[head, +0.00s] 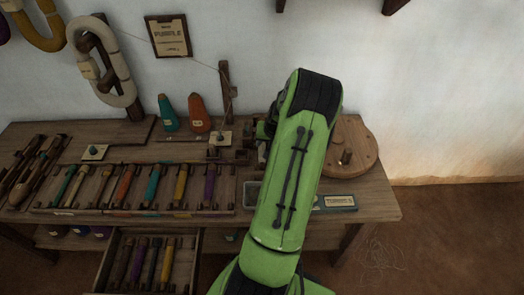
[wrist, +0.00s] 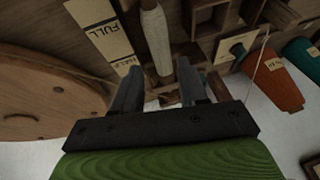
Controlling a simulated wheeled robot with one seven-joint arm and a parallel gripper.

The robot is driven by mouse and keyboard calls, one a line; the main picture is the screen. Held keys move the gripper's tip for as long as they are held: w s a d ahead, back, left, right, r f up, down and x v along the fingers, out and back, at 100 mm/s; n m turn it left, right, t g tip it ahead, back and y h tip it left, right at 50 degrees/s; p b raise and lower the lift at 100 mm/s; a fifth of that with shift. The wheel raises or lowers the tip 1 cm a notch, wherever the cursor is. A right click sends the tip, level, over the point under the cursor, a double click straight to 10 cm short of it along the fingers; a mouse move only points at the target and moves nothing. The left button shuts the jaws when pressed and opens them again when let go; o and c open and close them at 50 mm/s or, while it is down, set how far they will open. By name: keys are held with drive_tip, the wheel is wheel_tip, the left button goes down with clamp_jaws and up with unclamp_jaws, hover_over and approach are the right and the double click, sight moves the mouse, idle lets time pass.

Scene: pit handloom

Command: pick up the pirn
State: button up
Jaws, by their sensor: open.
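A pirn wound with pale thread (wrist: 157,42) shows in the wrist view, its length running away from my gripper. My gripper (wrist: 160,70) is open, with one dark finger to each side of the pirn's near end. I cannot tell whether either finger touches it. In the head view my green arm hides this pirn and most of my gripper. Other pirns, with coloured thread, lie in a row in a wooden tray (head: 132,211) on the bench.
A round wooden disc (head: 362,140) lies right of my arm; it also shows in the wrist view (wrist: 45,95). A card reading FULL (wrist: 98,22) is beside the pirn. Teal (head: 167,115) and orange (head: 199,116) cones stand at the back. An open drawer (head: 102,268) holds several pirns.

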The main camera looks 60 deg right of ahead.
sight(263, 148)
drive_tip(key=b+x, duration=0.2)
drive_tip(key=x, duration=0.4)
drive_tip(key=shift+w+d, duration=0.1)
drive_tip(key=shift+r, duration=0.1)
drive_tip(key=shift+f+b, duration=0.25)
drive_tip(key=shift+b, duration=0.1)
clamp_jaws()
